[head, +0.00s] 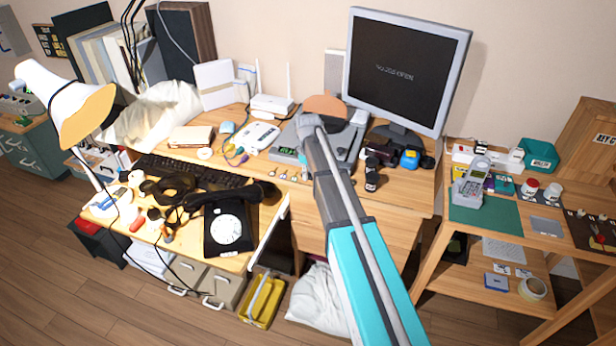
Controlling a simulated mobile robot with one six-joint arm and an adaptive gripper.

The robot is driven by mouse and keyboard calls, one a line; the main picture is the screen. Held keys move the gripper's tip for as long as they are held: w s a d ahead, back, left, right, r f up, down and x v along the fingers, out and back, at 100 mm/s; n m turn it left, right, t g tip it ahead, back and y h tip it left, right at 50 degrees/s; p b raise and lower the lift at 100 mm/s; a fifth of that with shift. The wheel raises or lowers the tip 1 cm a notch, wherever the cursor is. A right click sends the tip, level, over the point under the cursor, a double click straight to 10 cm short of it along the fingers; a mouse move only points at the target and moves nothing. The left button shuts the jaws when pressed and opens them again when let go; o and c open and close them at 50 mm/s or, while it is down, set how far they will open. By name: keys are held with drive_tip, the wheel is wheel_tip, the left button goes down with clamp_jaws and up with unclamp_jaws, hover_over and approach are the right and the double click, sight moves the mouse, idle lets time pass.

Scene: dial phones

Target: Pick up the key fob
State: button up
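I cannot make out the key fob for certain. Several tiny items (283,174), perhaps keys or tags, lie along the desk's front edge left of my arm. A small black object with a pale mark (371,178) stands just right of my arm, and I cannot tell what it is. Small key-like items also show at the right edge of the view, on a dark panel (588,232). My arm reaches up from the bottom over the desk to a rounded grey joint.
The wooden desk (425,190) carries a monitor (405,70), a grey device (345,140), a keyboard (190,172), a black dial phone (230,228) and a lamp (75,105). Wooden floor is free at lower left.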

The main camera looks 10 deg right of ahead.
drive_tip(key=shift+r, duration=0.2)
idle(0.4)
wheel_tip(320, 180, up, 2)
drive_tip(key=p, duration=0.2)
drive_tip(key=shift+r+p, duration=0.15)
drive_tip(key=shift+p, duration=0.2)
drive_tip(key=shift+s+r+p, duration=1.7)
drive_tip(key=shift+s, duration=0.65)
drive_tip(key=shift+s+r+p, duration=1.75)
drive_tip(key=shift+s, duration=0.55)
drive_tip(key=shift+s+r+p, duration=1.7)
drive_tip(key=shift+s, duration=0.65)
drive_tip(key=shift+a, duration=0.1)
